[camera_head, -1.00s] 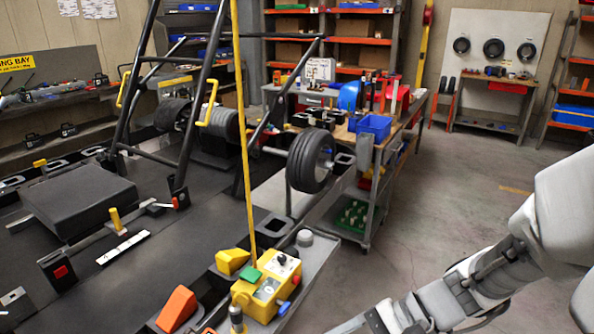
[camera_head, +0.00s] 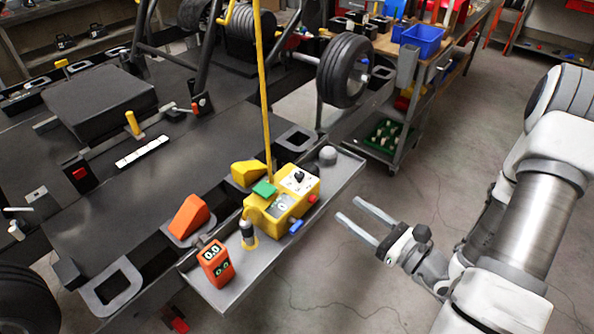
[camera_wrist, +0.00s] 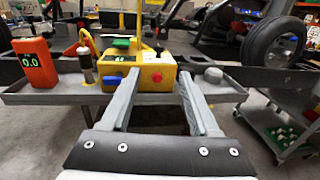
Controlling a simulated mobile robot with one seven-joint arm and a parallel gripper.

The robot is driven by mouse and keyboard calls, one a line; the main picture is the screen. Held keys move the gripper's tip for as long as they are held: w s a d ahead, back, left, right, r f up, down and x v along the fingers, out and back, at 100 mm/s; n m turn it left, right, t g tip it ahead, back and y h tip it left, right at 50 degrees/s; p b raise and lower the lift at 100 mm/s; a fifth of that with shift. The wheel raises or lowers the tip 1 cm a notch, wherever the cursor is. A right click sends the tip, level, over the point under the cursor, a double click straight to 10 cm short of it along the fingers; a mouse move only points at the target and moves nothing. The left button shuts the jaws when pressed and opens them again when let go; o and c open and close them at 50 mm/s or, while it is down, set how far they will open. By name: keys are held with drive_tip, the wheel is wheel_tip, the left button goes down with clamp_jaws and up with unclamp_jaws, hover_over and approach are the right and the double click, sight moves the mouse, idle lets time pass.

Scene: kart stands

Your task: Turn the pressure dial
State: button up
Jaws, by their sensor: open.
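A yellow control box (camera_head: 270,212) sits on the grey shelf, with a green block (camera_head: 264,189) on it and a yellow pole rising from it. A black dial (camera_head: 299,177) is on its white panel; it also shows in the wrist view (camera_wrist: 158,48). A red button (camera_head: 312,198) and a blue handle (camera_head: 296,226) are on its sides. An orange gauge (camera_head: 215,264) reading 0.0 stands near the shelf's front end. My gripper (camera_head: 347,208) is open and empty, right of the box and apart from it. In the wrist view its fingers (camera_wrist: 158,73) point towards the box.
The grey shelf (camera_head: 340,178) carries a dark cylinder (camera_head: 247,232) left of the box and a grey knob (camera_head: 327,155) behind it. Orange and yellow wedges lie nearby. A wheel (camera_head: 344,70) and a cart (camera_head: 382,150) stand beyond. The floor right of the shelf is clear.

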sight(303, 176)
drive_tip(key=x, duration=1.7)
drive_tip(key=shift+s+a+p, duration=0.1)
drive_tip(key=shift+s+p, duration=0.05)
drive_tip(key=shift+p, duration=0.15)
clamp_jaws()
